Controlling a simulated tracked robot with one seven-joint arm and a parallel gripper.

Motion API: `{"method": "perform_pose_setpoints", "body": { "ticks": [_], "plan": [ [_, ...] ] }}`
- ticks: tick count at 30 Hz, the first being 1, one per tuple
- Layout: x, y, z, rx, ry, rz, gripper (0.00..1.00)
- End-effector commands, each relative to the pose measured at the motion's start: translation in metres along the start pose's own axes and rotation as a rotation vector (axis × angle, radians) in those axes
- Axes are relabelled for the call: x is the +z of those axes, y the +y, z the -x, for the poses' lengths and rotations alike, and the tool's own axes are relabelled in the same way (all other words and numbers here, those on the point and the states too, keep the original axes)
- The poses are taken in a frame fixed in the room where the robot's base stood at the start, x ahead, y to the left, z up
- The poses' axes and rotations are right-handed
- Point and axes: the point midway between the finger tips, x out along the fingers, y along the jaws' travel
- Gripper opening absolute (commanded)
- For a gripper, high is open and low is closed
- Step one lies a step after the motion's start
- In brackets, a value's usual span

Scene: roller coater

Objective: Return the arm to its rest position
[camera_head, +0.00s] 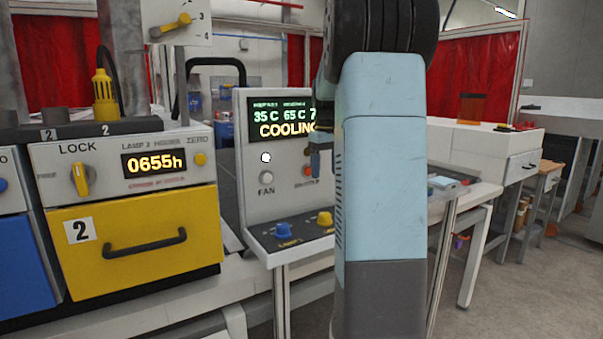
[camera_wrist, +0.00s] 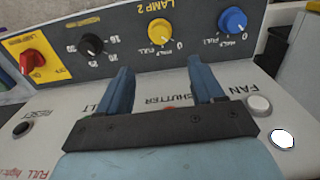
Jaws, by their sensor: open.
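My gripper (camera_wrist: 160,68) is open, with two blue fingers spread apart and nothing between them. In the head view my gripper (camera_head: 319,140) is in front of the control panel (camera_head: 245,210), partly hidden by my light blue arm, which stands across the middle of the picture. In the wrist view the panel appears upside down behind the fingers. The fingers overlap the panel's face near the SHUTTER label; I cannot tell whether they touch it. The white FAN button (camera_wrist: 260,105) is right of the fingers.
The panel's display (camera_head: 280,115) reads COOLING, partly covered by my arm. A blue knob (camera_head: 284,230) and a yellow knob (camera_head: 325,219) sit on its lower ledge. Left is a yellow drawer (camera_head: 140,245) marked 2. A white bench (camera_head: 480,145) stands behind right; floor (camera_head: 530,270) shows at right.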

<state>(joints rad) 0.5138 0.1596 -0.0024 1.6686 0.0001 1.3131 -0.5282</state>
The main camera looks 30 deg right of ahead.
Motion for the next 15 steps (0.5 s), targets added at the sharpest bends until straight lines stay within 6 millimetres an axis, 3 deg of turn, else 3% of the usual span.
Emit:
{"method": "perform_pose_setpoints", "body": {
  "ticks": [8,11,15],
  "plan": [
    [0.002,-0.005,0.002,0.003,0.005,0.001,0.67],
    [0.008,-0.021,0.007,0.011,0.02,0.004,0.67],
    [0.025,-0.059,0.019,0.031,0.064,0.004,0.67]
  ]
}}
